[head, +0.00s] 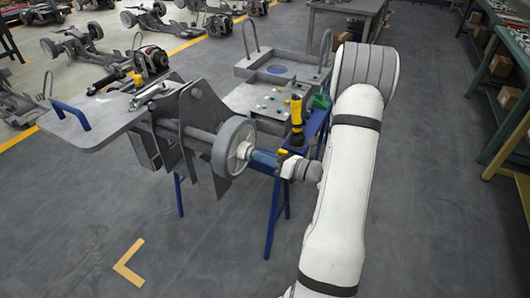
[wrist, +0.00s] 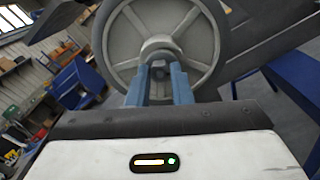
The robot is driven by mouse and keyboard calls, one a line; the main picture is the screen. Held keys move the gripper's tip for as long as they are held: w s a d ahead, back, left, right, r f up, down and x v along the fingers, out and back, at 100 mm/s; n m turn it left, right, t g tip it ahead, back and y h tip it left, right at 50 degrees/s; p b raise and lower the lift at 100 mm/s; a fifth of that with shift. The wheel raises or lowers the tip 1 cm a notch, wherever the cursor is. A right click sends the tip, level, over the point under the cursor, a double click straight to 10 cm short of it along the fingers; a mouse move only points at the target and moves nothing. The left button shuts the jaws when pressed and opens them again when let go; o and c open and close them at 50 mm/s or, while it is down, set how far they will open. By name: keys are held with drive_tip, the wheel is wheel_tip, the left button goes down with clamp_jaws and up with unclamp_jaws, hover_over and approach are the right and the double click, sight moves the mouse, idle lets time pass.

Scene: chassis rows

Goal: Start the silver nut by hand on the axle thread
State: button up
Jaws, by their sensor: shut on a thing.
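The grey wheel (head: 233,146) sits on the axle (head: 190,128) at the side of the chassis. In the wrist view the wheel (wrist: 162,35) fills the top middle, with its hub straight ahead. My gripper (head: 254,156) reaches in from the right, level with the hub. Its two blue fingers (wrist: 160,82) are shut on a small grey nut (wrist: 158,71) right at the hub. The nut is mostly hidden between the fingers. The axle thread cannot be made out, so I cannot tell whether the nut is on it.
A grey tray (head: 262,98) with small parts and a yellow-black tool (head: 296,110) stand behind my gripper on a blue-legged stand (head: 272,215). A blue handle (head: 72,115) is on the chassis plate. The floor in front is clear.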

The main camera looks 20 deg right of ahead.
idle(0.3)
drive_tip(key=o, duration=0.9)
drive_tip(key=shift+o, duration=0.2)
drive_tip(key=shift+s+d, duration=0.1)
drive_tip(key=v, duration=0.7)
drive_tip(key=shift+s+d, duration=0.2)
